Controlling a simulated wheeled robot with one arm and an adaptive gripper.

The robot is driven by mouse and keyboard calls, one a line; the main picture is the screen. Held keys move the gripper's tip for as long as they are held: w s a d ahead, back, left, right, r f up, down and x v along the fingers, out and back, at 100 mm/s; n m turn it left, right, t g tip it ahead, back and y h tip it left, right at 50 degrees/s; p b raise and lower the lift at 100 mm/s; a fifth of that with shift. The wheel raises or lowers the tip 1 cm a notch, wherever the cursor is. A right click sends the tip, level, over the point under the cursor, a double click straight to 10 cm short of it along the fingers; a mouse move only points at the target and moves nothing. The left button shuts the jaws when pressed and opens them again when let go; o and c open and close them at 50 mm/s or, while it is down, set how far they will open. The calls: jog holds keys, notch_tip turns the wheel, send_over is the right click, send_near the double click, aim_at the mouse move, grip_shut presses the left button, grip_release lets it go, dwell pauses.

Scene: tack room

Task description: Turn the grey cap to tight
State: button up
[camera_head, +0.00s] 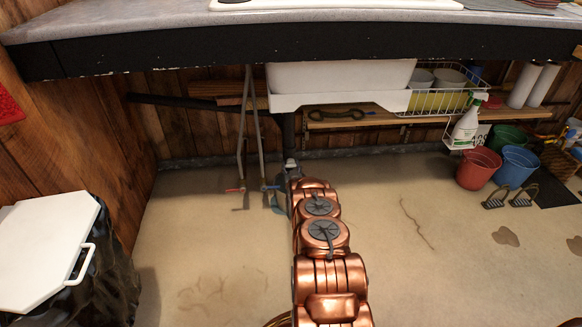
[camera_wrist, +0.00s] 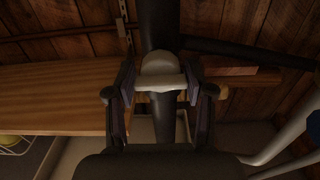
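The grey cap (camera_wrist: 160,68) is pale, with a rounded top and a wider lower edge, and sits on a dark upright pipe (camera_wrist: 160,25) in the wrist view. My gripper (camera_wrist: 160,83) has one finger on each side of the cap, its pads against the cap's edges with no clear gap. Below the cap, part of the pipe shows between the fingers. In the head view my copper arm reaches down under the counter and hides most of my gripper and the lower pipe; a small grey part (camera_head: 290,163) shows just beyond the arm.
A white sink basin (camera_head: 340,78) hangs under the counter. Two grey supply pipes with red and blue valve handles (camera_head: 236,189) stand left of my arm. A wooden shelf (camera_head: 365,117) is at the right. Buckets (camera_head: 478,169) stand farther right.

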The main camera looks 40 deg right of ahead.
jog(key=o, duration=0.4)
jog(key=shift+v, duration=5.95)
